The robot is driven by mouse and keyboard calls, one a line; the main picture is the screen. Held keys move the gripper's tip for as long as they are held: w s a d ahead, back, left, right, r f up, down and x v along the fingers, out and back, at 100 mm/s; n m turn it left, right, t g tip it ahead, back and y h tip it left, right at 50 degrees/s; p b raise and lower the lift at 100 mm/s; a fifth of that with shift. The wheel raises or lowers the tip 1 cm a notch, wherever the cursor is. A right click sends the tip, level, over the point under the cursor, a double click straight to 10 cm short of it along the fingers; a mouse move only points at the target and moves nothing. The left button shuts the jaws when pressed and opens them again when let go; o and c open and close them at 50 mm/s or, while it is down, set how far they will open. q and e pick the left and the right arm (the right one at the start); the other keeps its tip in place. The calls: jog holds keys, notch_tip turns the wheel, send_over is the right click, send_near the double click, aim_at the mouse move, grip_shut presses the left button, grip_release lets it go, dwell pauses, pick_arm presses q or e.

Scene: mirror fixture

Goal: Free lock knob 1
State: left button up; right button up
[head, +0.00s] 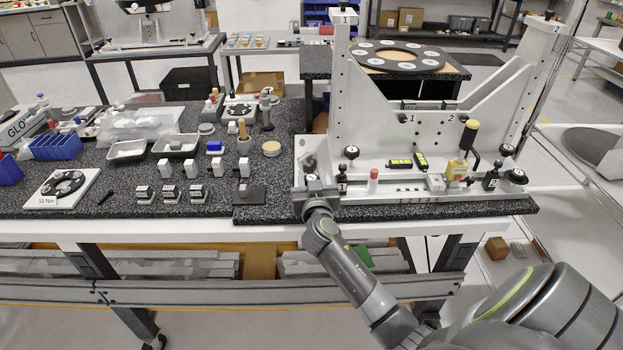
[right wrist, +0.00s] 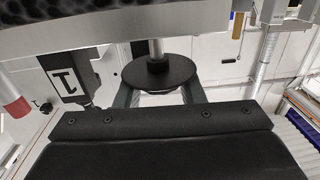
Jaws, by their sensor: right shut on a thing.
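Lock knob 1 is a black round disc (right wrist: 158,72) on a metal shaft in the right wrist view. My right gripper (right wrist: 160,92) is shut on it, with a dark finger on each side of the disc. In the head view my right gripper (head: 312,172) is at the left end of the mirror fixture (head: 376,125) and hides most of the knob. A black block marked 1 (head: 342,181) stands just right of the gripper; it also shows in the wrist view (right wrist: 72,75). My left gripper is out of view.
Parts and trays crowd the bench to the left.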

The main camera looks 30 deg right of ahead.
jog(key=n+t+y, duration=0.1)
jog(key=y, duration=0.1)
jog(key=shift+d+r+n+y+p, duration=0.1)
jog(key=shift+n+y+p, duration=0.2)
jog(key=shift+n, duration=0.1)
jog(key=shift+n+t+y+p, duration=0.45)
jog(key=shift+n+y, duration=0.25)
jog(key=shift+y, duration=0.3)
jog(key=n+y+p, duration=0.1)
jog(key=y+p, duration=0.1)
jog(key=shift+r+p, duration=0.15)
jog(key=shift+p, duration=0.15)
jog(key=shift+n+y+p, duration=0.6)
jog(key=shift+y+p, duration=0.1)
jog(key=shift+p, duration=0.2)
jog(key=shift+f, duration=0.2)
jog(key=o, duration=1)
jog(key=shift+c, duration=0.2)
